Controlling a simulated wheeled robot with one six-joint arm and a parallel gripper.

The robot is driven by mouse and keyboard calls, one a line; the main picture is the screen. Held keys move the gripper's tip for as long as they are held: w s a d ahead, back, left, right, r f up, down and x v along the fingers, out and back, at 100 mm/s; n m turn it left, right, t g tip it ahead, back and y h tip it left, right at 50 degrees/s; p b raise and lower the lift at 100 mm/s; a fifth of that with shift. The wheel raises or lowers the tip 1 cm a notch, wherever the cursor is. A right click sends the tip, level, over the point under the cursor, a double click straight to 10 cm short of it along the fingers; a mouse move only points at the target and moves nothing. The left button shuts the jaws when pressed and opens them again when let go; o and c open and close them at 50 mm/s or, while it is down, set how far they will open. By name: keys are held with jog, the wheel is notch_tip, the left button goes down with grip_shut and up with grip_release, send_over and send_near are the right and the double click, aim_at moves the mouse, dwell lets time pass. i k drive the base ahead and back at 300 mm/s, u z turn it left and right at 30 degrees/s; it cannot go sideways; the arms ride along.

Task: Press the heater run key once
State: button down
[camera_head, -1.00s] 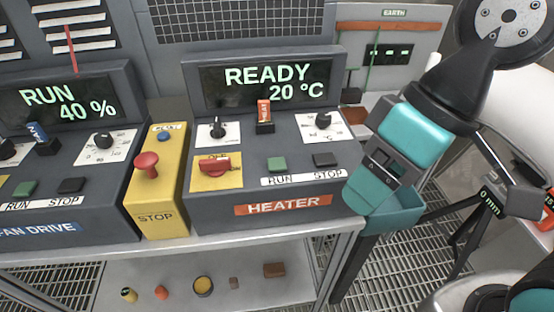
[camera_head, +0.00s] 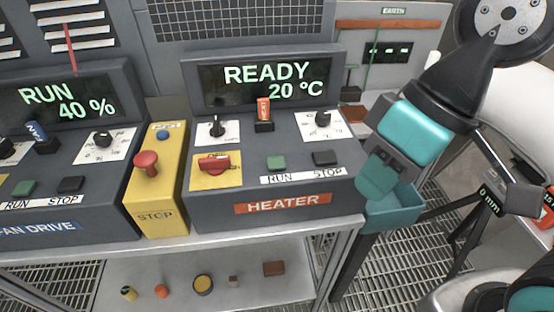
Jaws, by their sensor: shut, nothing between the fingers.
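The heater panel (camera_head: 240,210) stands in the middle, with an orange HEATER label (camera_head: 290,203) on its front. Its display (camera_head: 268,82) reads READY 20 °C. The green run key (camera_head: 276,162) sits above the word RUN, left of the black stop key (camera_head: 325,158). My gripper (camera_head: 372,190) is at the panel's right end, right of both keys and apart from the run key. Its fingers are shut and empty.
A red switch on a yellow plate (camera_head: 213,165), two black knobs and an orange-tagged switch (camera_head: 264,113) share the heater panel. A yellow box with a red stop button (camera_head: 147,163) stands left.

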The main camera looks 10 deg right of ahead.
aim_at(278, 162)
jog(key=z, duration=1.8)
jog(key=k, duration=1.3)
jog(key=u, duration=2.25)
jog(key=i, duration=0.5)
